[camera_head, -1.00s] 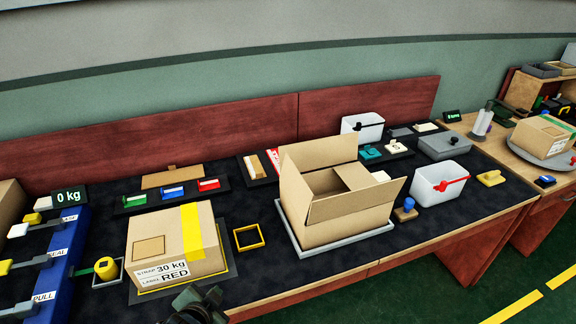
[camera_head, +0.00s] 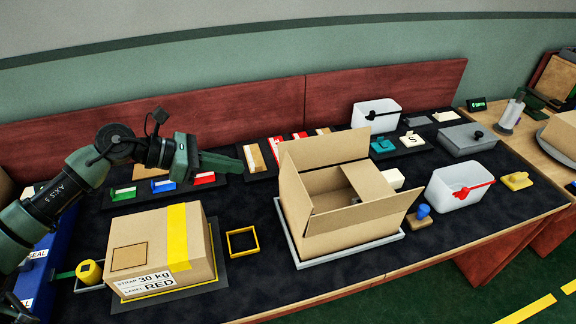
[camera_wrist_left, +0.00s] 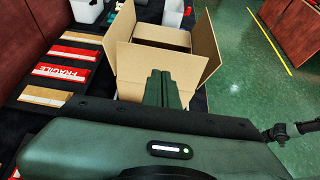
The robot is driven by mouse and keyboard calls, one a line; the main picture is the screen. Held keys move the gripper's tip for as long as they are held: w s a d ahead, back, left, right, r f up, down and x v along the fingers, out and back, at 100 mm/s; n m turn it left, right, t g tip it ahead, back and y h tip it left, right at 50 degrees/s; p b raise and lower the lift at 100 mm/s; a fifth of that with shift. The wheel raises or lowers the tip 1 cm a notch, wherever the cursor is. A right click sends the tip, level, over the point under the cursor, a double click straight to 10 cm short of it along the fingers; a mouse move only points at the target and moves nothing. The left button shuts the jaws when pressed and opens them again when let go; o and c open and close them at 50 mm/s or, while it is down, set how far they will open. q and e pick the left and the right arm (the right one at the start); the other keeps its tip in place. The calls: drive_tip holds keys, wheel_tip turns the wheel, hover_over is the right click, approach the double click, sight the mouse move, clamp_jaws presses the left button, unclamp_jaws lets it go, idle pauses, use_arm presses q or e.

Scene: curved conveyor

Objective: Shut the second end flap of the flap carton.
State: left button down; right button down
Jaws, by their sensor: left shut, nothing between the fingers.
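The flap carton (camera_head: 345,225) stands open on a grey tray (camera_head: 300,262). Its far-side flap (camera_head: 325,146) stands up and its front flap (camera_head: 370,212) leans outward. The left end flap (camera_head: 294,192) stands raised; the right end flap (camera_head: 368,182) appears folded inward over the opening. My left gripper (camera_head: 238,164) is shut and empty, left of the carton, pointing at the left end flap. In the left wrist view its fingers (camera_wrist_left: 163,84) overlap the near end flap (camera_wrist_left: 132,64); I cannot tell whether they touch. My right gripper is not in view.
A taped carton (camera_head: 160,250) and a yellow square frame (camera_head: 242,241) lie left of the tray. A white bin (camera_head: 458,188) and blue-knobbed stamp (camera_head: 423,212) stand to the right. Label cards (camera_head: 275,150) lie behind. The dark bench has free room between.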

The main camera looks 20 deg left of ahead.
use_arm(q)
drive_tip(key=p, duration=0.5)
approach(297, 175)
drive_tip(key=x, duration=0.5)
drive_tip(key=shift+w+f, duration=0.15)
drive_tip(key=shift+w+d+f, duration=0.3)
drive_tip(key=shift+d+f, duration=0.05)
drive_tip(key=shift+d, duration=0.2)
drive_tip(key=shift+r+p, duration=0.1)
drive_tip(key=shift+p, duration=0.3)
